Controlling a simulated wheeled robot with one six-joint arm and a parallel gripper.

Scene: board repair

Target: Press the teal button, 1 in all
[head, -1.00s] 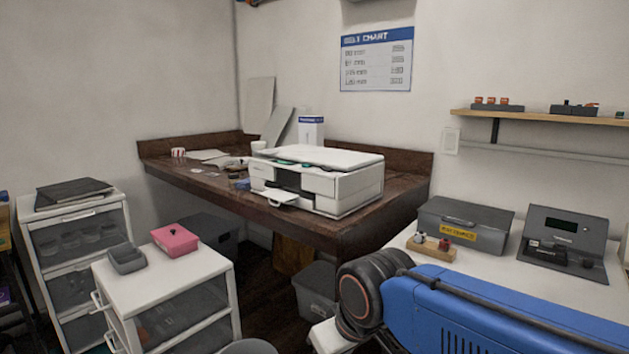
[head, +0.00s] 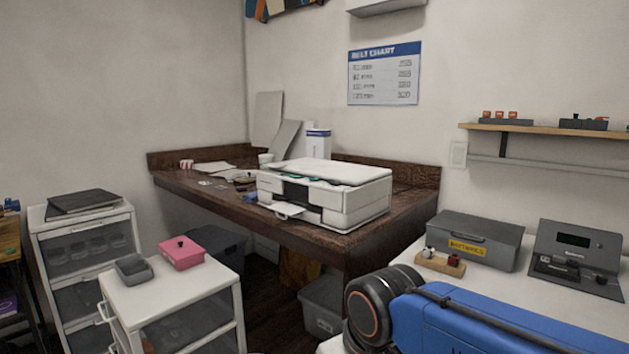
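A white printer (head: 353,203) stands on the dark wooden corner bench. A small teal-green patch (head: 291,176) shows along the upper front edge of the printer, above its dark slot. It is too small to tell whether it is a button. A blue and black link of my arm fills the lower right corner, over the white table. My gripper is not in view.
The brown bench (head: 205,191) holds loose parts and a striped cup (head: 187,164). White drawer units with a pink box (head: 181,252) stand at left. A grey batteries case (head: 467,240) and a grey device (head: 577,255) sit on the right table.

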